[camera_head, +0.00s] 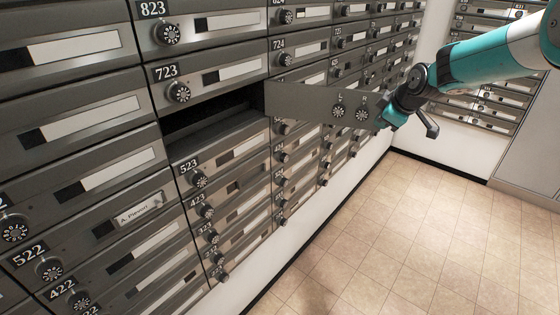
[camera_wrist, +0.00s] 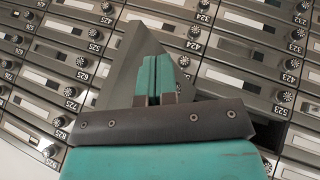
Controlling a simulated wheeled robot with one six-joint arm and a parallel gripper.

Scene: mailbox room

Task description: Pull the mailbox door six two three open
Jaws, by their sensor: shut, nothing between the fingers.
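Mailbox door 623 (camera_head: 300,101) is swung wide open on its right side, between doors 723 (camera_head: 215,78) and 523 (camera_head: 225,152). Its own number is not readable; I place it by its neighbours. The dark compartment (camera_head: 212,113) shows behind it. My gripper (camera_head: 388,117) is at the door's free outer end in the head view; its fingertips are partly hidden there. In the wrist view my gripper (camera_wrist: 154,77) has its teal fingers shut and empty, in front of a grey panel (camera_wrist: 118,68) that looks like the door. I cannot tell whether they touch.
Rows of closed mailboxes fill the wall, with dial locks standing out from their fronts. More mailboxes (camera_head: 480,105) stand on the far wall at right. The tiled floor (camera_head: 420,230) is clear.

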